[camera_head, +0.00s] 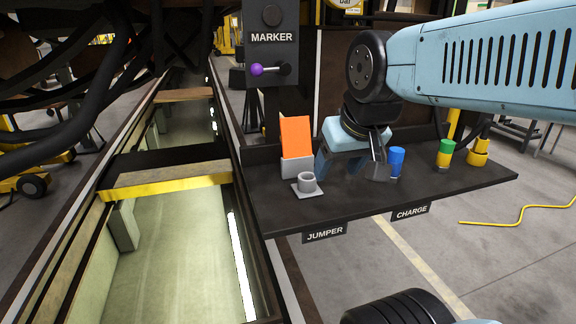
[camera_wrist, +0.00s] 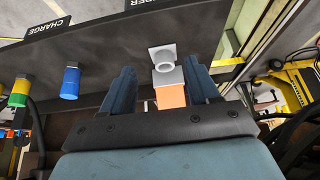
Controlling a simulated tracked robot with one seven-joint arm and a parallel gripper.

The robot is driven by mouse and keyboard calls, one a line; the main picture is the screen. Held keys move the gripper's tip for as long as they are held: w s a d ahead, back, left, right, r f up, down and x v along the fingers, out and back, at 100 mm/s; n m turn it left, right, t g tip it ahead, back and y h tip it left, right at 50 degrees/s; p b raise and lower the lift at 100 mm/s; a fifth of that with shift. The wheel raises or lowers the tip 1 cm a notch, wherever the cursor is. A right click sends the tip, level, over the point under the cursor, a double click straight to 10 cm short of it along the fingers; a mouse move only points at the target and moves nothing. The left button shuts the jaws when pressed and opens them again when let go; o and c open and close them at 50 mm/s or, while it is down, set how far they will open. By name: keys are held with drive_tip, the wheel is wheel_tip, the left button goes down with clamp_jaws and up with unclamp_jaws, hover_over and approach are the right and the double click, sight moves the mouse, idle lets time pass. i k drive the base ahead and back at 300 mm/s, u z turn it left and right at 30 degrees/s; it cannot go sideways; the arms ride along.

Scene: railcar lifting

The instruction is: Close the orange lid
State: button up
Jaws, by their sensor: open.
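The orange lid (camera_head: 296,136) stands raised, close to upright, on a light grey box (camera_head: 297,167) on the dark shelf. It also shows in the wrist view (camera_wrist: 171,97), seen between my two fingers with the grey box beyond it. My gripper (camera_head: 348,172) is open and empty, just right of the lid in the head view. Its blue fingers also show in the wrist view (camera_wrist: 159,70). I cannot tell whether a finger touches the lid.
A grey ring socket (camera_head: 307,183) sits in front of the box. A blue cylinder (camera_head: 396,162) and a green-and-yellow one (camera_head: 444,154) stand to the right on the shelf (camera_head: 440,186). A panel marked MARKER (camera_head: 271,40) with a purple-knobbed lever rises behind. A pit lies left.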

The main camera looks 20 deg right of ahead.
sight(295, 131)
drive_tip(key=u, duration=1.3)
drive_tip(key=k, duration=1.15)
drive_tip(key=z, duration=1.25)
drive_tip(key=i, duration=1)
